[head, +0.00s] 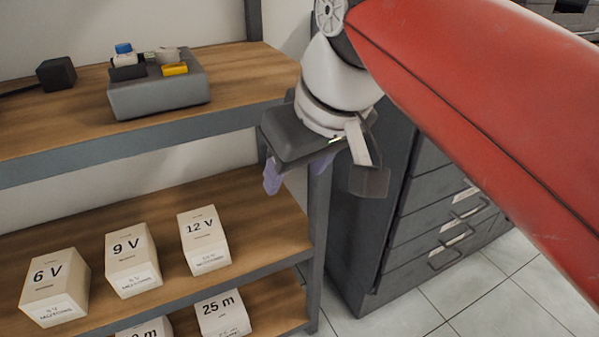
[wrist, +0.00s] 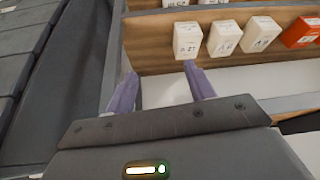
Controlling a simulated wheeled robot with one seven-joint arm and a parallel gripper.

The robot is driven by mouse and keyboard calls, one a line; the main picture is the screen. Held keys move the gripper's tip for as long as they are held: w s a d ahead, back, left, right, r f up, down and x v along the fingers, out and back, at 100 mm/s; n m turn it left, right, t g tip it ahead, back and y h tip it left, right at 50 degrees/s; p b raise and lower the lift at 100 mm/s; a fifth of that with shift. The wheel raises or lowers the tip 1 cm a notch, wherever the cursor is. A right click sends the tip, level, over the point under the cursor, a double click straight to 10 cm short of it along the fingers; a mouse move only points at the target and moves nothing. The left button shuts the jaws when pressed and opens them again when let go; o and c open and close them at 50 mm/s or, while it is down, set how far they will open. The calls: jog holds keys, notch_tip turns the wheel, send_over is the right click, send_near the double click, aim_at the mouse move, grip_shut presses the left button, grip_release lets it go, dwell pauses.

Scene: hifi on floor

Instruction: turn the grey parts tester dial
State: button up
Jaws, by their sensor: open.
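A grey box-shaped unit (head: 160,97), which looks like the parts tester, stands on the upper wooden shelf at the left in the head view. Small blue, white, black and yellow parts sit on its top. I cannot make out which of them is the dial. My gripper (head: 296,174) is to the right of the unit and lower, near the shelf's right end. Its two purple fingers are apart and empty, as the wrist view also shows (wrist: 163,84). The tester is not recognisable in the wrist view.
A lower shelf holds white boxes marked 6 V (head: 54,287), 9 V (head: 132,260) and 12 V (head: 204,240). A black cube (head: 56,73) is left of the tester. A grey drawer cabinet (head: 400,240) stands right of the shelves. A red box (wrist: 301,32) shows in the wrist view.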

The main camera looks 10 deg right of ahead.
jog(key=shift+d+f+m, duration=0.25)
jog(key=shift+d+f, duration=0.05)
jog(key=shift+f, duration=0.45)
jog(key=shift+d+f+m, duration=0.25)
jog(key=shift+d+f, duration=0.05)
jog(key=shift+f, duration=0.45)
